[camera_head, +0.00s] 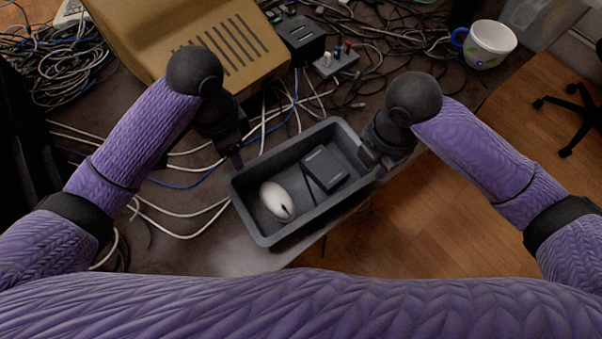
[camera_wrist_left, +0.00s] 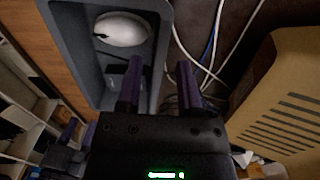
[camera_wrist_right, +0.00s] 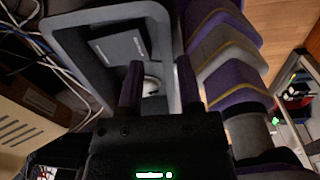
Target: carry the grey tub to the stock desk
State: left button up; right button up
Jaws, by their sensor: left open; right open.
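The grey tub (camera_head: 312,221) sits on a cluttered table by its front edge. Inside it lie a white mouse (camera_head: 277,201) and a dark box (camera_head: 325,168). My left gripper (camera_head: 236,160) is at the tub's left end. In the left wrist view its open fingers (camera_wrist_left: 158,88) appear on either side of the tub's wall. My right gripper (camera_head: 374,166) is at the tub's right end. In the right wrist view its open fingers (camera_wrist_right: 158,85) also appear astride the wall. I cannot tell whether the fingers touch the tub.
A beige case (camera_head: 225,45) stands behind the tub, with a small black box (camera_head: 301,40) and a little switch panel (camera_head: 336,61) beside it. Loose cables lie left and behind. A white mug (camera_head: 489,44) stands back right. Wooden floor (camera_head: 440,225) is open at right.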

aim_at(244, 182)
pick_arm(q)
jog(key=f, duration=1)
jog(key=shift+s+d, duration=0.15)
jog(key=shift+s, duration=0.1)
pick_arm(e)
jog(key=f, duration=1)
jog(key=shift+w+a, duration=0.2)
pick_arm(q)
grip_shut()
pick_arm(e)
grip_shut()
pick_arm(q)
jog(key=shift+r, duration=0.1)
pick_arm(e)
jog(key=shift+r, duration=0.1)
